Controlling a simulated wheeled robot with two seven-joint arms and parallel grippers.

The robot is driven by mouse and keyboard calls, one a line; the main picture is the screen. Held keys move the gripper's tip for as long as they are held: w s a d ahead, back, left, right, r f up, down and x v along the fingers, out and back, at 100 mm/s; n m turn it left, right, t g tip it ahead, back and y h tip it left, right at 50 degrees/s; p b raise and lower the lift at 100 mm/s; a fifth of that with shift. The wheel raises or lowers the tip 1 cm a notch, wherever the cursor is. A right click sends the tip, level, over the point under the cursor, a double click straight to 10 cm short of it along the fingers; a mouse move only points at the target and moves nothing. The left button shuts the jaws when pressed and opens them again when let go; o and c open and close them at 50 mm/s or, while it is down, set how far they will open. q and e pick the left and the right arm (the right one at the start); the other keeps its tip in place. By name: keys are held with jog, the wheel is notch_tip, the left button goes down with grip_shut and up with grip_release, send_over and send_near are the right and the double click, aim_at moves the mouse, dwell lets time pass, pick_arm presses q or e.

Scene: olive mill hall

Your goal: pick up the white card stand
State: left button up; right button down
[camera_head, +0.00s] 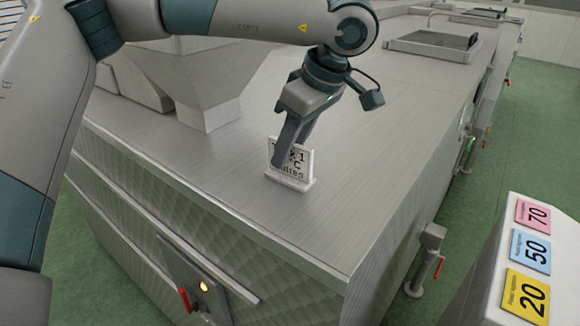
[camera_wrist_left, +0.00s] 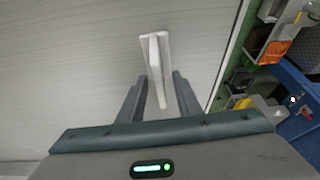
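The white card stand (camera_head: 298,172) stands upright on the metal machine top (camera_head: 340,190), with dark lettering on its face partly covered by a finger. My left gripper (camera_head: 290,152) is over it, pointing down, with one finger in front of the card and the other largely hidden behind it. In the left wrist view the stand (camera_wrist_left: 154,50) shows edge-on, its upper part between the two open fingers (camera_wrist_left: 160,78). A gap shows on each side of the card, so the gripper is not closed on it. My right gripper is not in view.
A grey hopper (camera_head: 200,85) stands on the machine top behind left. A framed hatch (camera_head: 432,45) lies farther back. The machine's front edge is near the stand. A white block with coloured number cards (camera_head: 530,249) is at the lower right. Metal top around the stand is clear.

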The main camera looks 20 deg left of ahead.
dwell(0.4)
pick_arm(q)
grip_shut()
jog(key=shift+r, duration=0.1)
jog(key=shift+r+p, duration=0.15)
jog(key=shift+p, duration=0.15)
notch_tip(320, 180, up, 4)
jog(key=b, duration=0.3)
jog(key=shift+w, duration=0.1)
jog(key=w+a+r+b, duration=0.2)
jog(key=w+r, duration=0.5)
jog(key=w, duration=0.4)
jog(key=shift+a, duration=0.55)
